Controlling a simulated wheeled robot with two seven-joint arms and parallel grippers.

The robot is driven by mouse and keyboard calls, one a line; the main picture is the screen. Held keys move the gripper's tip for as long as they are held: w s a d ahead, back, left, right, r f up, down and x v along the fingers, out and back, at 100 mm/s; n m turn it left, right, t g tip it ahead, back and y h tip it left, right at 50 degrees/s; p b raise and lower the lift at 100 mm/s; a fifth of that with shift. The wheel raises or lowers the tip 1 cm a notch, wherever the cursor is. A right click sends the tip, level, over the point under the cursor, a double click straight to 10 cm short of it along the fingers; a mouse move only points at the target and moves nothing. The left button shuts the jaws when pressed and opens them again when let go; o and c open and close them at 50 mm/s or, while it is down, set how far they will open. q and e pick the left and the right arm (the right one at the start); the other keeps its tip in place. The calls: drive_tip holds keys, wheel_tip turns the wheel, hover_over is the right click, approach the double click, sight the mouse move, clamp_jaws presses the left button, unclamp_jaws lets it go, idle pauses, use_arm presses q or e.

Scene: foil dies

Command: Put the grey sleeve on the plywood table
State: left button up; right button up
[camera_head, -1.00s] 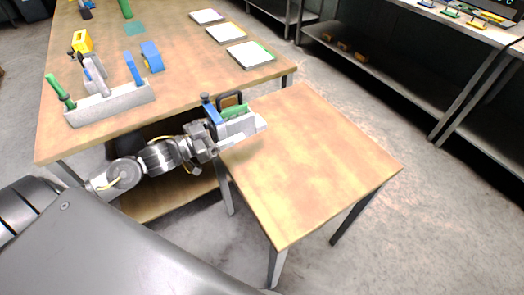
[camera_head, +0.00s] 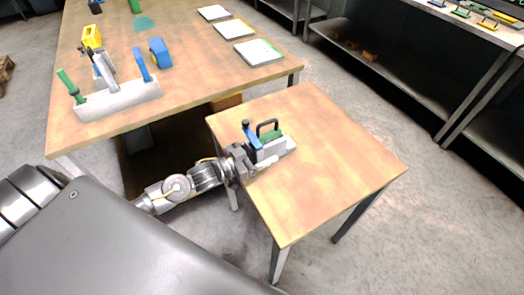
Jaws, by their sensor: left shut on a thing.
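The plywood table (camera_head: 330,160) is the small square table at the right of the big workbench. My left gripper (camera_head: 268,158) is over its left part, near the left edge, and is shut on the grey sleeve (camera_head: 272,150). The sleeve shows as a grey block with a blue upright part, a green part and a black loop handle at its top. The gripper hides part of it. I cannot tell whether its underside touches the tabletop. My right gripper is not in view.
The workbench (camera_head: 190,88) stands behind and left, holding a grey rack (camera_head: 118,100) with green and blue handles, a blue roll-like object (camera_head: 160,52) and several white-topped plates (camera_head: 258,52). The plywood table's middle and right are clear. A metal shelf (camera_head: 400,85) stands at right.

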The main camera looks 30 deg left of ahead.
use_arm(q)
drive_tip(key=shift+f, duration=0.15)
drive_tip(key=shift+f, duration=0.1)
drive_tip(key=o, duration=1.1)
drive_tip(key=shift+f, duration=0.1)
drive_tip(key=shift+o, duration=0.2)
drive_tip(key=b+v, duration=0.1)
drive_tip(key=v, duration=1.1)
drive_tip(key=shift+b, duration=0.4)
drive_tip(key=shift+s, duration=0.1)
